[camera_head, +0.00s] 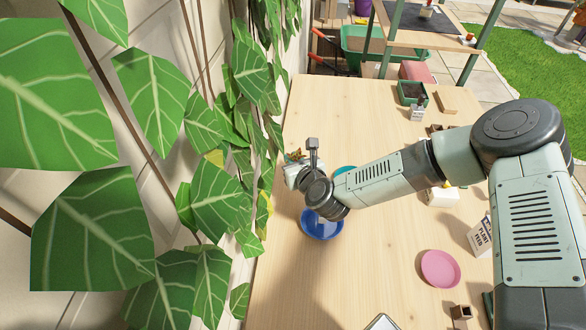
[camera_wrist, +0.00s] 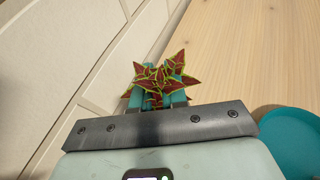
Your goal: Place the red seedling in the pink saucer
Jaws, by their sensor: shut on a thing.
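The red seedling (camera_wrist: 160,78), with dark red leaves edged in green, sits between the teal fingers of my gripper (camera_wrist: 156,98) in the wrist view. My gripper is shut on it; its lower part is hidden. In the head view the seedling (camera_head: 295,156) shows only as a small bit of leaf beside my gripper, near the table's left edge. The pink saucer (camera_head: 440,268) lies at the front right of the table, well away from my gripper, and looks empty.
A blue saucer (camera_head: 322,231) lies just in front of my wrist. A teal saucer (camera_head: 343,170) is partly hidden behind my arm; it also shows in the wrist view (camera_wrist: 290,140). A plant feed box (camera_head: 480,237) stands near the pink saucer. Leafy vines (camera_head: 215,190) hang along the left wall.

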